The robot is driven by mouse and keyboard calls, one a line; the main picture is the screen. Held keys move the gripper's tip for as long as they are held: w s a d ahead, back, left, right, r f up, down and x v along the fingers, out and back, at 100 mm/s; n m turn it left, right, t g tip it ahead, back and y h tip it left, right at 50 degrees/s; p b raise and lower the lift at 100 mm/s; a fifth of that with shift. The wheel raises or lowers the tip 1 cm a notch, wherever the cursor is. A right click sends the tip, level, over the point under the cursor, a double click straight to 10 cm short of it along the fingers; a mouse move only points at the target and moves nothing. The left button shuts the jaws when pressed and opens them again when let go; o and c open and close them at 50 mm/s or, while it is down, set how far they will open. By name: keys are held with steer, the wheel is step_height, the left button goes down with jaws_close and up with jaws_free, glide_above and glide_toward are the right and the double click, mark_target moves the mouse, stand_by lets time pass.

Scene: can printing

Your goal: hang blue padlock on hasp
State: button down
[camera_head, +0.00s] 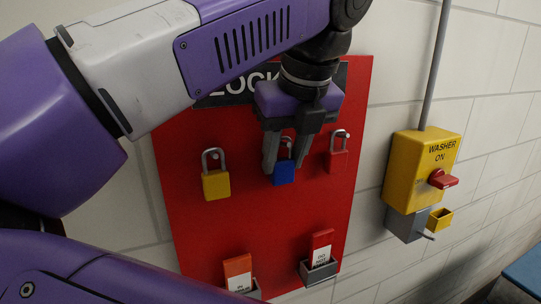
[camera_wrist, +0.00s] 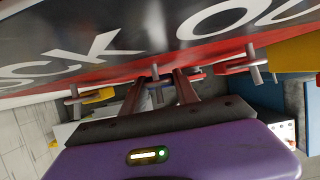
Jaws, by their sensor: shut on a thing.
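The blue padlock (camera_head: 284,174) is at the middle of the red lockout board, between a yellow padlock and a red one. My gripper (camera_head: 285,158) reaches down over it with one finger on each side, shut on it near the shackle. The padlock is at its peg on the board; whether the shackle still rests on the peg is hidden. In the wrist view my fingers (camera_wrist: 159,90) straddle a grey peg (camera_wrist: 155,74). The yellow switch box (camera_head: 418,165) marked WASHER ON is to the right, with a red handle (camera_head: 442,180). A small yellow piece (camera_head: 440,219), possibly the hasp, sits below it.
The yellow padlock (camera_head: 216,185) hangs left and the red padlock (camera_head: 337,160) right, both close to my gripper. Tag holders (camera_head: 319,272) sit low on the red board (camera_head: 250,225). A conduit (camera_head: 436,65) runs up from the switch box. A blue surface (camera_head: 525,272) is at lower right.

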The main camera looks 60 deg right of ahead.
steer(key=c, duration=0.9)
jaws_free()
steer(key=shift+c, duration=0.2)
steer(key=shift+r+p, duration=0.1)
steer(key=shift+p, duration=0.45)
steer(key=shift+a+r+p, duration=0.1)
steer(key=shift+r+p, duration=0.2)
steer(key=shift+p, duration=0.1)
steer(key=v, duration=0.2)
steer(key=p+v, duration=0.1)
steer(key=v, duration=0.4)
steer(key=shift+s+f, duration=0.1)
steer(key=shift+s, duration=0.2)
